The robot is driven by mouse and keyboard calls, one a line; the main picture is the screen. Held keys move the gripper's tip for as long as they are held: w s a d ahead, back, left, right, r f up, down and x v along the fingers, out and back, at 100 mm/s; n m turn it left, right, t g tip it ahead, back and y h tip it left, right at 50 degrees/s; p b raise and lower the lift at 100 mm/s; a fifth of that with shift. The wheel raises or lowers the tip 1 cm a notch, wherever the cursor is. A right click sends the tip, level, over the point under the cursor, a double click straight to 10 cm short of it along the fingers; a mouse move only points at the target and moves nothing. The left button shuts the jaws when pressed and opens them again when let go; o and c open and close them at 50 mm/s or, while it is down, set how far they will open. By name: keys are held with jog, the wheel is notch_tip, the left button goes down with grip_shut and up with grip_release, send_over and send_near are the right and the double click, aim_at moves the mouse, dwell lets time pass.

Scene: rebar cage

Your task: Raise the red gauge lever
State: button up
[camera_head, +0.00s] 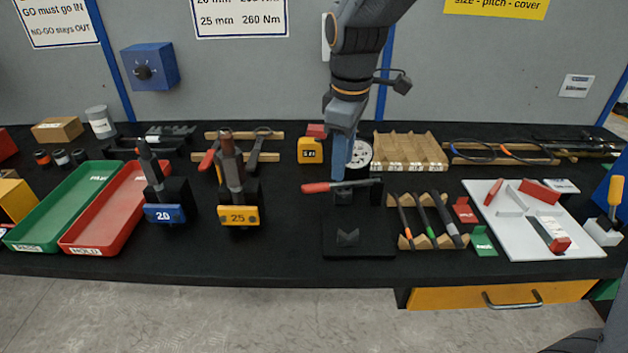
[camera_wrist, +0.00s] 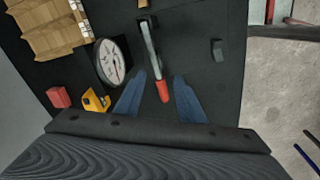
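The red gauge lever (camera_head: 329,186) lies about level across its black gauge stand (camera_head: 358,247), with the red grip pointing left. In the wrist view the lever is a grey bar with a red grip (camera_wrist: 163,91). The round white dial (camera_head: 361,153) stands behind it and also shows in the wrist view (camera_wrist: 113,62). My gripper (camera_head: 338,176) points down over the lever. Its two blue fingers (camera_wrist: 160,76) are spread, one on each side of the bar near the red grip, with gaps on both sides. Whether the fingertips reach down to lever height is unclear.
A yellow tape measure (camera_head: 311,150) and a red block (camera_head: 316,130) sit behind left. A wooden grooved rack (camera_head: 409,151) is behind right. Torque tool 25 (camera_head: 239,215) stands left; a small tool rack (camera_head: 429,241) stands right. The bench front edge is close.

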aim_at(313, 185)
jog(key=a+n, duration=0.5)
jog(key=a, duration=0.1)
jog(key=shift+t, duration=0.4)
jog(key=f, duration=0.4)
jog(key=w+f+p, duration=0.1)
jog(key=f, duration=0.1)
jog(key=shift+f, duration=0.3)
grip_shut()
